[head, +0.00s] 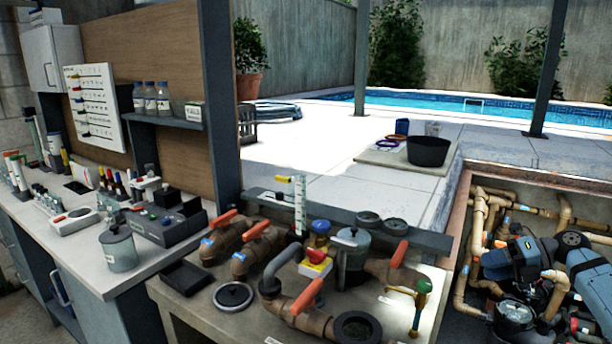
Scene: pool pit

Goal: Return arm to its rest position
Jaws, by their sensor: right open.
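My right gripper is open, but I cannot pick out its fingertips clearly among the fittings in the head view. I see nothing held. I cannot make out my left gripper or its arm in this view. The front workbench (430,306) carries brown pipes with orange-handled valves, such as the orange handle (306,296). A grey lidded canister (352,256) stands among them. A brass valve with a green knob (422,290) is near the bench's right side.
The sunken pit (470,240) at right holds tan pipes and a blue pump (515,262). The left counter (92,262) holds a grey jar (119,249), bottles and instruments. A black tub (429,151) stands on the deck. The open paving (300,150) leads to the pool (450,106).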

